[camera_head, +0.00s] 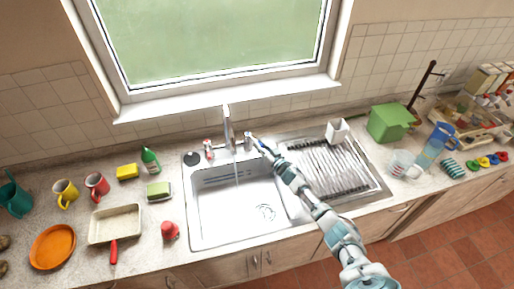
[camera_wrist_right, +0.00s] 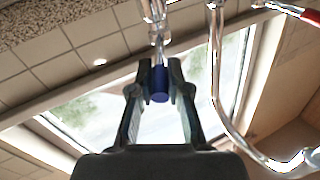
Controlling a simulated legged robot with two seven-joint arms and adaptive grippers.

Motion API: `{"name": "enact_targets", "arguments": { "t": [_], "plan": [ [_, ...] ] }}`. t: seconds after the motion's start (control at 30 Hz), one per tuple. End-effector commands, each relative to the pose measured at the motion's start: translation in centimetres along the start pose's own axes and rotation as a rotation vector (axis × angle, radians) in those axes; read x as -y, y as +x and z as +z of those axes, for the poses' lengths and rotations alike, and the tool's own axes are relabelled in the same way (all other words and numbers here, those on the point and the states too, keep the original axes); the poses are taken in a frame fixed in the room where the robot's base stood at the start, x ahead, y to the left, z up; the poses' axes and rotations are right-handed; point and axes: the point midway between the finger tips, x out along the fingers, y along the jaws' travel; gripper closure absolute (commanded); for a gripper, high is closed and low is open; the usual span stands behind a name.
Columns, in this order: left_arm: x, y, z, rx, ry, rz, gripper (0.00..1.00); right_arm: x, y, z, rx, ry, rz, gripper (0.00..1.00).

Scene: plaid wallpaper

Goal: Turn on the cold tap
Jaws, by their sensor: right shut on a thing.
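The cold tap (camera_head: 248,143) stands at the sink's back edge, right of the spout (camera_head: 228,128). My right gripper (camera_head: 257,142) is at this tap. In the right wrist view, the gripper's two fingers (camera_wrist_right: 160,82) are shut on the tap's blue handle (camera_wrist_right: 159,84). The hot tap (camera_head: 209,149), with red on it, stands left of the spout. It shows red in the wrist view too (camera_wrist_right: 300,13). A thin pale line, like a water stream, drops from the spout into the sink basin (camera_head: 215,215). My left gripper is in neither view.
A drying rack (camera_head: 328,168) with a white holder (camera_head: 337,131) lies right of the basin, partly under my right arm. A green bottle (camera_head: 150,160), sponges and mugs stand to the left. A green box (camera_head: 388,122) and a blue pitcher (camera_head: 435,145) stand to the right.

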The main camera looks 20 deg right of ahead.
Motion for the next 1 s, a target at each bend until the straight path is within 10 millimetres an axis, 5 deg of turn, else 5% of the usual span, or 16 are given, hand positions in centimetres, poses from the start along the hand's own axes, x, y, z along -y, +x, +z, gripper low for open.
{"name": "enact_targets", "arguments": {
  "t": [0.27,0.3,0.4,0.77,1.0],
  "plan": [
    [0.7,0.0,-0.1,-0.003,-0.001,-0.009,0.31,-0.1,-0.2,0.0,-0.001,0.002,-0.007,1.00],
    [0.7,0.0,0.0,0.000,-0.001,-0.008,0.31,-0.1,-0.2,0.0,-0.001,0.002,-0.006,0.81],
    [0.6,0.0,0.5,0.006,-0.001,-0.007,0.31,-0.1,-0.2,0.0,-0.001,0.002,-0.006,0.58],
    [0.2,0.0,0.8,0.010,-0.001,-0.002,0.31,-0.2,-0.5,0.1,0.000,0.002,-0.004,0.58],
    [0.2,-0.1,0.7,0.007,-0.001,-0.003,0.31,-0.4,-4.2,0.2,0.001,0.003,-0.004,0.58]
  ]
}}
